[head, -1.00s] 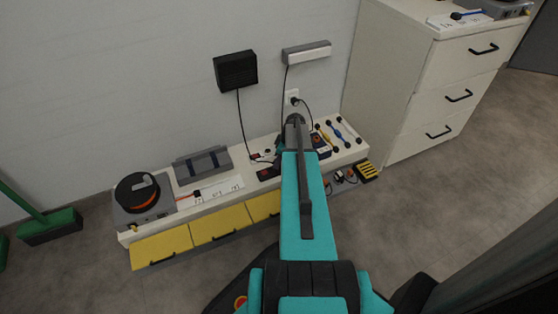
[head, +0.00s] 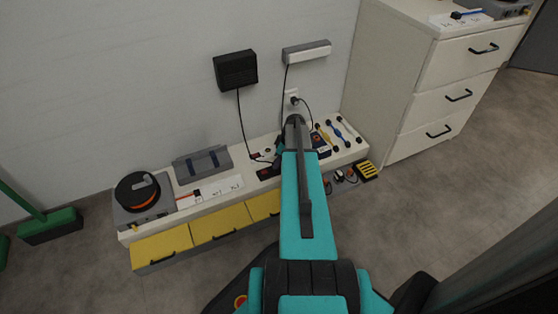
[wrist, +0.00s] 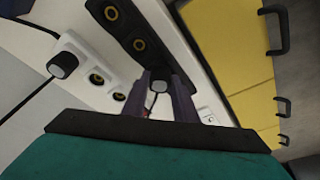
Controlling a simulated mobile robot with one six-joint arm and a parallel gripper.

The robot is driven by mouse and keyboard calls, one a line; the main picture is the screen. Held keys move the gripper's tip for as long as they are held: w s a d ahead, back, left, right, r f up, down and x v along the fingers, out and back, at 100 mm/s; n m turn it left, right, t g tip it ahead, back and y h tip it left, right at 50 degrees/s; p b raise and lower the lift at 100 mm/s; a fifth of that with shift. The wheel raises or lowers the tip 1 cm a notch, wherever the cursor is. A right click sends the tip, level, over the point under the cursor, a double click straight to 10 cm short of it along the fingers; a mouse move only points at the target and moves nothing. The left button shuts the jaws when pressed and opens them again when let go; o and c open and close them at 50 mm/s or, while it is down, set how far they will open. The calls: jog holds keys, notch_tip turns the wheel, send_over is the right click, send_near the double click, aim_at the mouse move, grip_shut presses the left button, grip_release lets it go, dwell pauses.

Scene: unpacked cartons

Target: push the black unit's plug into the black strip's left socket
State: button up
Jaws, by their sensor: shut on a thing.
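The black unit (head: 236,70) hangs on the wall with its cable running down to the bench. The black strip (head: 268,172) lies on the bench, partly behind my arm. In the wrist view the black strip (wrist: 126,29) shows two open, brass-ringed sockets; its near end is hidden by my fingers. My gripper (wrist: 158,88) is shut on a small dark plug (wrist: 158,86) at that near end. I cannot tell whether the plug is in a socket or just above it. In the head view my arm hides the fingertips.
A white strip (wrist: 90,73) beside the black one has a dark plug (wrist: 63,65) in it and open sockets. Label cards (head: 218,188), a reel (head: 137,191) and coloured tools (head: 338,130) crowd the bench. Yellow doors (head: 220,222) are below; drawers (head: 440,90) stand right.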

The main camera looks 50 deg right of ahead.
jog(key=o, duration=1.2)
jog(key=p+v, duration=0.4)
jog(key=v, duration=0.9)
jog(key=shift+r+p, duration=0.35)
jog(key=shift+r, duration=0.05)
jog(key=shift+d, duration=0.1)
